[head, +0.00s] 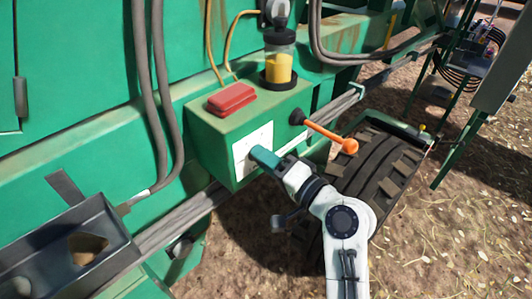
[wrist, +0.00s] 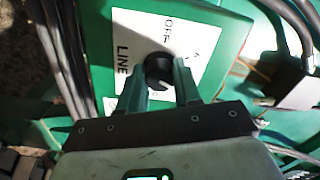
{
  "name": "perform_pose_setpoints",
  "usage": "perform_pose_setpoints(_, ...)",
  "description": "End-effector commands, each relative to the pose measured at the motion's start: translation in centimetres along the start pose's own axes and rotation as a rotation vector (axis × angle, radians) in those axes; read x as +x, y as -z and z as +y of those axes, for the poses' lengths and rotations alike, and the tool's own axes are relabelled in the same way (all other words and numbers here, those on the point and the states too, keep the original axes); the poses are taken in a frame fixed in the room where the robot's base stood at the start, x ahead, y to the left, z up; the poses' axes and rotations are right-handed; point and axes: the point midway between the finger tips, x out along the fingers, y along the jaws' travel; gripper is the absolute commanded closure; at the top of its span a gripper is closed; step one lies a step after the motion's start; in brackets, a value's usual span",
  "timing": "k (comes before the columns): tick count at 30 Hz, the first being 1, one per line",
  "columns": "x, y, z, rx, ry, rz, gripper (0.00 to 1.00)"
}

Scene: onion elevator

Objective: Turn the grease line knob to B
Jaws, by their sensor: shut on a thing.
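The grease line knob (wrist: 158,66) is round and black, on a white label plate (wrist: 128,28) that also shows in the head view (head: 240,151). In the wrist view the plate reads "LINE", "OFF" and what looks like "A"; no B can be made out. My gripper (wrist: 158,80) has its two teal fingers on either side of the knob, shut on it. In the head view my gripper (head: 260,155) meets the plate on the front of a green box (head: 210,130) and hides the knob. I cannot tell where the knob points.
An orange-handled lever (head: 330,134) sticks out just right of my gripper. A red block (head: 232,98) and a jar of yellow grease (head: 279,62) sit on top of the box. A tyre (head: 375,170) is behind my arm. A metal tray (head: 60,250) is at lower left.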

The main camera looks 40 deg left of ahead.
Motion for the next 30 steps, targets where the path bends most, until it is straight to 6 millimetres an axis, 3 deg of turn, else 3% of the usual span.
perform_pose_setpoints(22, -0.11, 0.08, 0.22, 0.094, -0.003, 0.004, 0.98)
perform_pose_setpoints(23, -0.11, 0.08, 0.21, 0.094, -0.003, 0.004, 0.66)
perform_pose_setpoints(30, -0.06, 0.05, 0.12, 0.093, -0.001, 0.002, 0.43)
